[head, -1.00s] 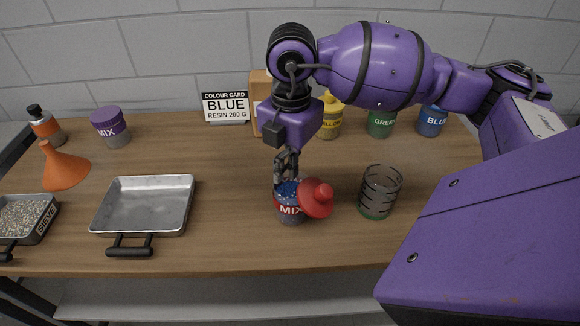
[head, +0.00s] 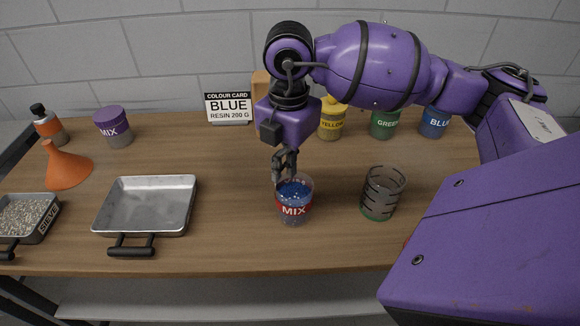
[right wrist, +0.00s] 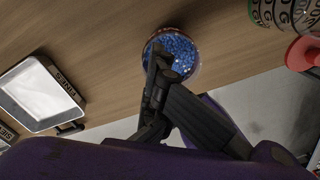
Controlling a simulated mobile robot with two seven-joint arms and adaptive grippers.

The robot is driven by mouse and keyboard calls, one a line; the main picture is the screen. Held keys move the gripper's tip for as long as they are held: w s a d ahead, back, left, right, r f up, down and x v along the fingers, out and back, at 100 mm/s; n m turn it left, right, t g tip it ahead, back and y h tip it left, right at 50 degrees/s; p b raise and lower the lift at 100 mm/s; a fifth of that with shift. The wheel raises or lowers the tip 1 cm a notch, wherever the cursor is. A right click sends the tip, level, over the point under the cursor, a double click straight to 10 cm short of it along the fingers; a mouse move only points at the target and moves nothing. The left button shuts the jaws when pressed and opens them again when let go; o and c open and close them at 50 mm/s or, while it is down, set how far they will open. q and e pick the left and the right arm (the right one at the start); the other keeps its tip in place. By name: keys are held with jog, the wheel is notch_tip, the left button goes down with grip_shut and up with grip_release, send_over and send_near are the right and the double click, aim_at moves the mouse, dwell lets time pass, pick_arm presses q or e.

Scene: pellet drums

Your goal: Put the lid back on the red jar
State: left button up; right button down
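The red jar (head: 294,208), a clear jar with a red MIX label and blue pellets, stands upright and uncovered on the table. It also shows from above in the right wrist view (right wrist: 185,55). The red lid (right wrist: 303,52) lies at the right edge of the right wrist view, apart from the jar and near the striped glass. In the head view, my right arm hides nearly all of it. My right gripper (head: 284,178) has its fingertips at the jar's rim, with no lid in them. How far its fingers are apart is unclear. My left gripper is out of view.
The striped glass (head: 381,193) stands right of the jar. A metal tray (head: 102,218) and a sieve (head: 45,222) lie left. An orange funnel (head: 67,168), a purple-lidded MIX jar (head: 114,128) and colour jars, such as yellow (head: 331,125), stand farther back. Table between tray and jar is clear.

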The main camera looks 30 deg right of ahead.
jog(key=w+a+r, duration=0.3)
jog(key=w+a, duration=0.6)
jog(key=w, duration=0.4)
jog(key=shift+r, duration=0.25)
dwell(6.5)
